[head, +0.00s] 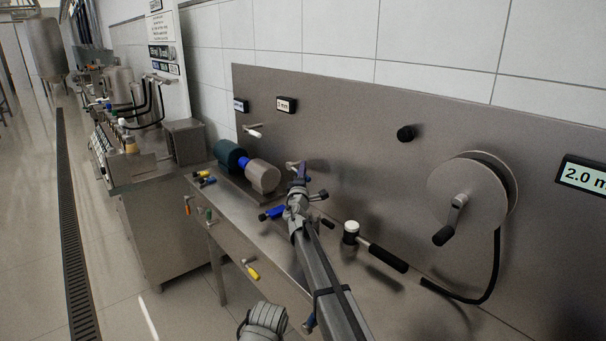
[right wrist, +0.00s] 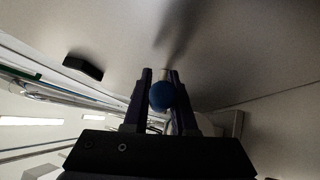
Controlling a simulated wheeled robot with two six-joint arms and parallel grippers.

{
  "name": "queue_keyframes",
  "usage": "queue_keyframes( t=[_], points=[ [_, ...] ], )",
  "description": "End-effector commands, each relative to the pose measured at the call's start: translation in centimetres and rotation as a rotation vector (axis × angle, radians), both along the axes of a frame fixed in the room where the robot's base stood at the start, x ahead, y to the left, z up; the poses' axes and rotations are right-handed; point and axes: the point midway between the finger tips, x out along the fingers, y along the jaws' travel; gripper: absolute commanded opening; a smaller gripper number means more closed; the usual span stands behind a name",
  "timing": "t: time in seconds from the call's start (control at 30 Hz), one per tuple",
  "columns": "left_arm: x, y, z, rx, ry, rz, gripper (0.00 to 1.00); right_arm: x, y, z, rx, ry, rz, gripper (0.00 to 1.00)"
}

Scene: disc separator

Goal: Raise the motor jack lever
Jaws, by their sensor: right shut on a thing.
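My right gripper (head: 302,170) reaches to the steel back panel, just right of the motor unit. In the right wrist view, its two dark fingers (right wrist: 160,85) are shut on a round blue knob (right wrist: 162,96). A short pale stem shows beyond the knob, towards the panel. In the head view, a small metal lever (head: 291,165) shows at the fingertips, mostly hidden by the gripper; its exact angle cannot be told. The motor unit, with a dark green body (head: 230,154), blue coupling and grey cylinder (head: 263,177), lies on the bench.
A second lever (head: 254,131) with a white grip sticks out of the panel at left. A hammer (head: 375,252) lies right of my arm. A crank wheel (head: 467,197) with a black hose is farther right. Coloured-handled tools (head: 251,270) line the bench front.

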Motion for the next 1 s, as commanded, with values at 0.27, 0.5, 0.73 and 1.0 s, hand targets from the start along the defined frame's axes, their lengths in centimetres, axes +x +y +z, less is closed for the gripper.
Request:
queue_keyframes(
  t=[0.27, 0.5, 0.73, 1.0],
  points=[
    [0.0, 0.0, 0.0, 0.0, 0.0, 0.0, 0.5, 0.0, 0.1, 0.0, 0.0, 0.002, 0.003, 0.29],
    [0.0, 0.0, 0.1, 0.0, 0.0, 0.0, 0.5, 0.0, 0.0, 0.0, 0.0, 0.002, 0.002, 0.54],
    [0.0, 0.0, 0.0, 0.0, 0.0, 0.0, 0.5, -0.1, 0.0, 0.0, 0.0, 0.002, 0.002, 0.54],
    [0.0, 0.0, -0.5, 0.0, 0.0, 0.0, 0.5, -2.0, 0.3, -0.5, 0.0, 0.002, 0.003, 0.54]
  ],
)
